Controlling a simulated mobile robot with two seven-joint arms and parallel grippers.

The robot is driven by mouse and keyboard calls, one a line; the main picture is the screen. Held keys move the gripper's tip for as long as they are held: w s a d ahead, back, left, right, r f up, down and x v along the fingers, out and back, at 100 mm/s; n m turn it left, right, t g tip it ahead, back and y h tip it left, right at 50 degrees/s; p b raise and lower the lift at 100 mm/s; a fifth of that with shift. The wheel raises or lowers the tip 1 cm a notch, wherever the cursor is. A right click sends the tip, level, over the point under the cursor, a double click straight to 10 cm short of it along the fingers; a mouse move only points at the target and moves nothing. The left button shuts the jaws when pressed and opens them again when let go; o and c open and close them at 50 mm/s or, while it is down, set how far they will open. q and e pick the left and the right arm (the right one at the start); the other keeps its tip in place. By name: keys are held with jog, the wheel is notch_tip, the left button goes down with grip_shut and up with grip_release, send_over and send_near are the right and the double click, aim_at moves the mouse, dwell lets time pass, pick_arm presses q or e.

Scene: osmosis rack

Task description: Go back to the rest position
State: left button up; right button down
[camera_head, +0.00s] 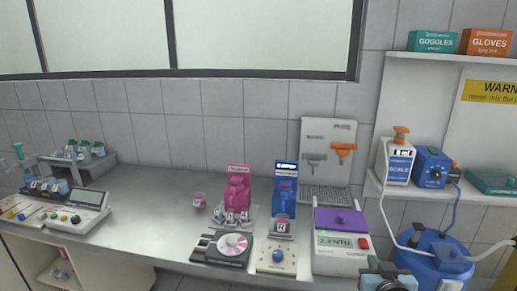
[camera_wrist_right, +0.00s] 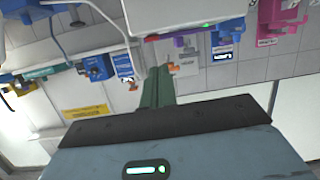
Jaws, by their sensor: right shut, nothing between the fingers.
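My right gripper (camera_head: 374,262) shows at the bottom edge of the head view, right of the middle, in front of the bench and below the white turbidity meter (camera_head: 341,250). In the right wrist view its greenish fingers (camera_wrist_right: 158,78) are together, with nothing between them. That view is tilted nearly upside down. My left gripper is not in view.
The steel bench (camera_head: 150,215) carries a pink device (camera_head: 238,190), a blue device (camera_head: 285,188) and a white instrument (camera_head: 78,212). At the right stand a blue tank (camera_head: 433,262) with hoses and a shelf (camera_head: 455,202) with a blue pump (camera_head: 432,168). The bench's left-middle surface is clear.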

jog(key=s+a+f+n+g+y, duration=0.1)
jog(key=s+a+f, duration=0.2)
jog(key=s+f, duration=0.5)
jog(key=s+a+f+n+g+y, duration=0.25)
jog(key=s+f, duration=0.25)
jog(key=f, duration=0.5)
jog(key=s+a+f+g, duration=0.1)
jog(key=s+f, duration=0.3)
jog(key=s, duration=0.4)
jog(key=s+a+f+y, duration=0.1)
jog(key=s+a+f, duration=0.3)
jog(key=s, duration=0.4)
jog(key=shift+s+f+g, duration=0.2)
jog(key=shift+f+g, duration=0.15)
jog(key=shift+f, duration=0.2)
jog(key=shift+a+n, duration=0.1)
jog(key=shift+n, duration=0.15)
